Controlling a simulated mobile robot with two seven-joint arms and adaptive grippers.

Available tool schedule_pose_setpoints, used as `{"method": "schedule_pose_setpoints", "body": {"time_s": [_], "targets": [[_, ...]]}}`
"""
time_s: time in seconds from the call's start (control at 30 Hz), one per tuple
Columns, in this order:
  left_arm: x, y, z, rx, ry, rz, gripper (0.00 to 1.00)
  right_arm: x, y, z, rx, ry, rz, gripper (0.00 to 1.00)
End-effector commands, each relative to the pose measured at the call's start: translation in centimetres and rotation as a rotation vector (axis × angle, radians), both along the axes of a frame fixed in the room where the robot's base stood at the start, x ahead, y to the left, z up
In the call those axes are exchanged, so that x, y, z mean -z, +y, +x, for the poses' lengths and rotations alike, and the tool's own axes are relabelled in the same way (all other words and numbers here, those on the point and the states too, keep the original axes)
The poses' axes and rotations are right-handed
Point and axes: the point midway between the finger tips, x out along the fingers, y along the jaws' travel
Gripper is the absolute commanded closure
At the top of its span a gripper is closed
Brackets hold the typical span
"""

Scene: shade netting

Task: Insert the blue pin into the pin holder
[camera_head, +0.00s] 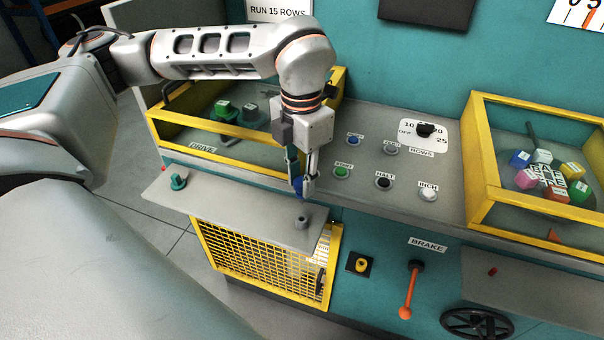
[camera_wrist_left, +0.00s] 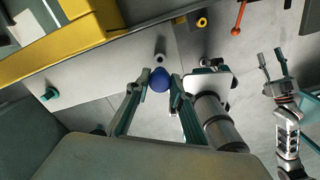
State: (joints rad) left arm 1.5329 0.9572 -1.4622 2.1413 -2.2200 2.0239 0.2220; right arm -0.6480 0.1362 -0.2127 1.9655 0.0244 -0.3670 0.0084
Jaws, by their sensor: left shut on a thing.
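The blue pin (camera_head: 299,190) shows as a round blue head between the fingertips of my left gripper (camera_head: 301,186), above the grey shelf. In the left wrist view the shut fingers hold the blue head (camera_wrist_left: 160,80); whatever lies below it is hidden. A short grey cylinder, which looks like the pin holder (camera_head: 303,221), stands near the right end of the shelf. It also shows just beyond the blue head in the left wrist view (camera_wrist_left: 160,57). The pin is apart from it. My right gripper (camera_wrist_left: 273,65) appears at the right of the wrist view, fingers spread and empty.
A teal knob-like piece (camera_head: 178,182) stands at the left of the grey shelf (camera_head: 235,208). Behind are a yellow-framed drive box (camera_head: 195,130) and a panel of buttons (camera_head: 385,183). An orange brake lever (camera_head: 408,290) is at the right below.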

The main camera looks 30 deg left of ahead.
Motion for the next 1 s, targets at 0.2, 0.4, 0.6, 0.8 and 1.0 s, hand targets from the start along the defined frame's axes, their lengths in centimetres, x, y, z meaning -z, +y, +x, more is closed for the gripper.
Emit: {"method": "schedule_pose_setpoints", "body": {"time_s": [0.2, 0.4, 0.6, 0.8, 1.0], "targets": [[0.9, 0.0, 0.0, 0.000, -0.001, 0.000, 1.00, 0.4, 0.3, 0.0, -0.004, -0.003, 0.002, 0.60], [0.9, 0.0, 0.0, 0.000, -0.001, 0.000, 1.00, 0.5, 0.0, 0.0, -0.003, 0.000, -0.001, 0.60], [1.6, 0.0, 0.0, 0.000, -0.001, 0.000, 1.00, 1.4, -0.1, -0.2, -0.003, 0.005, -0.004, 0.60], [3.1, 0.0, 0.0, 0.000, 0.000, -0.001, 1.00, 2.9, -0.1, -0.4, -0.002, 0.011, -0.005, 0.60], [4.5, 0.0, 0.0, 0.000, 0.000, -0.001, 1.00, 4.1, -0.2, -0.5, -0.002, 0.016, -0.006, 0.60]]}}
